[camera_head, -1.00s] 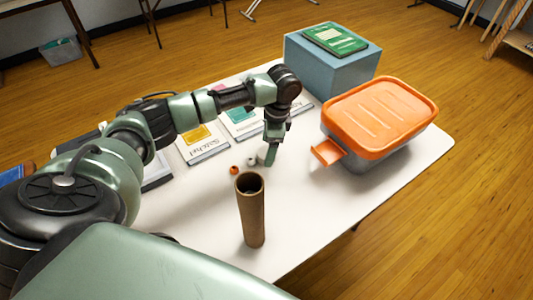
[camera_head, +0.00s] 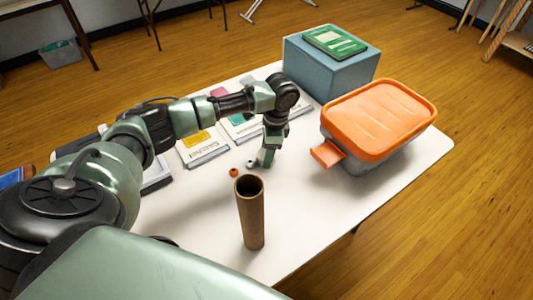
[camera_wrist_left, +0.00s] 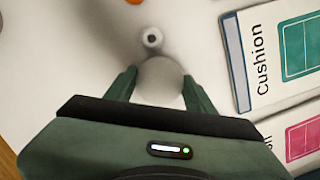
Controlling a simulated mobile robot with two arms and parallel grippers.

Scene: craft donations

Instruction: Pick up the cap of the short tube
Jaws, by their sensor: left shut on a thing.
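My left gripper (camera_head: 267,161) is low over the white table. In the left wrist view its two green fingers (camera_wrist_left: 160,84) are shut on a pale round cap (camera_wrist_left: 160,80), seen from above. The head view does not show this cap clearly, as the fingers hide it. A brown cardboard tube (camera_head: 251,215) stands upright with its top open, nearer to me than the gripper. I cannot tell whether it is the short tube. My right gripper is not in view.
A small white piece with a dark centre (camera_wrist_left: 153,38) and a small orange piece (camera_head: 234,172) lie close to the gripper. Booklets (camera_head: 204,150) lie behind. A grey box with an orange lid (camera_head: 380,118) and a blue box (camera_head: 330,70) stand right. The table's front right is clear.

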